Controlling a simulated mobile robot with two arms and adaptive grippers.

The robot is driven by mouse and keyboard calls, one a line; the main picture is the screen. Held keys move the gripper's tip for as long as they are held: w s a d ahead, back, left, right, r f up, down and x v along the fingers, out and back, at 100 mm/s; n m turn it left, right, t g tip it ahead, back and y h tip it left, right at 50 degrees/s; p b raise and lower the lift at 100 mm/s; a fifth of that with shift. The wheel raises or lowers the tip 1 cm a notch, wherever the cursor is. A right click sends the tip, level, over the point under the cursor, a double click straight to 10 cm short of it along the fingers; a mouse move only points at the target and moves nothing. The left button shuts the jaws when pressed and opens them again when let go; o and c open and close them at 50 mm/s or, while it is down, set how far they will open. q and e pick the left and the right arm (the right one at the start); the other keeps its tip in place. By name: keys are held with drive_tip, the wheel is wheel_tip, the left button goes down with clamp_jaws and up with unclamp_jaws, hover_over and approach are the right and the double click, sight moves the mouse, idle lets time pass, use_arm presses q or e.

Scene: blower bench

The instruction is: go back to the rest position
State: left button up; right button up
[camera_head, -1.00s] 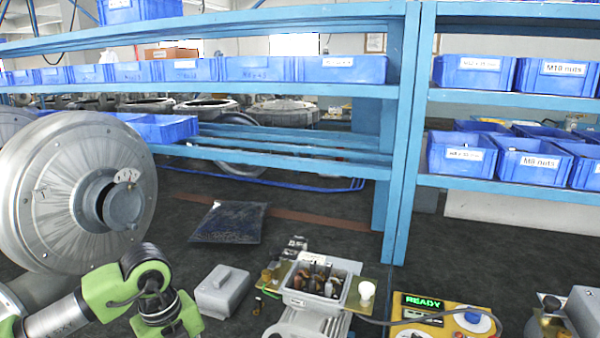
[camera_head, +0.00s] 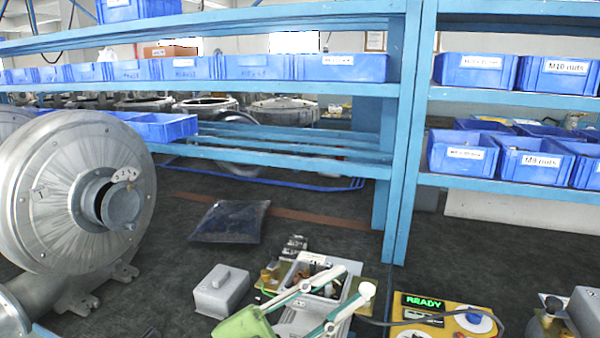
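My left gripper (camera_head: 334,292) comes in at the bottom centre of the head view, with a green body and two slim pale fingers. The fingers are spread apart with nothing seen between them that they hold. They reach over the open grey terminal box (camera_head: 290,272), hiding part of its front and contents. The right fingertip lies close to a white knob (camera_head: 366,290) beside the box; I cannot tell whether they touch. My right gripper is not in view.
A large metal blower (camera_head: 60,190) stands at the left. A grey lidded box (camera_head: 222,292) is left of the gripper. A yellow panel (camera_head: 455,318) reading READY is to the right. Blue shelves (camera_head: 400,150) with blue bins stand behind. A dark bag (camera_head: 230,222) lies on the floor.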

use_arm(q)
drive_tip(key=w+a+f+n+t+y, duration=0.4)
drive_tip(key=w+a+n+t+y, duration=0.4)
drive_tip(key=a+n+t+y, duration=0.55)
drive_tip(key=s+a+f+n+g+y, duration=0.3)
drive_tip(key=a+f+n+g+y, duration=0.15)
drive_tip(key=f, duration=0.55)
drive_tip(key=s+a+f+n+g+y, duration=0.2)
drive_tip(key=a+f+n+g+y, duration=0.25)
drive_tip(key=f, duration=0.65)
drive_tip(key=s+a+f+m+g+h, duration=0.1)
drive_tip(key=s+a+f+g, duration=0.1)
drive_tip(key=s+f+g, duration=0.65)
drive_tip(key=s+a+f+g+h, duration=0.1)
drive_tip(key=s+f, duration=0.5)
drive_tip(key=s, duration=0.7)
wheel_tip(320, 180, down, 27)
drive_tip(key=s+g, duration=0.2)
drive_tip(key=s, duration=0.1)
drive_tip(key=s+a+f, duration=0.3)
drive_tip(key=s+f, duration=1.2)
drive_tip(key=s, duration=0.1)
drive_tip(key=shift+s+f+g, duration=0.2)
drive_tip(key=shift+g, duration=0.2)
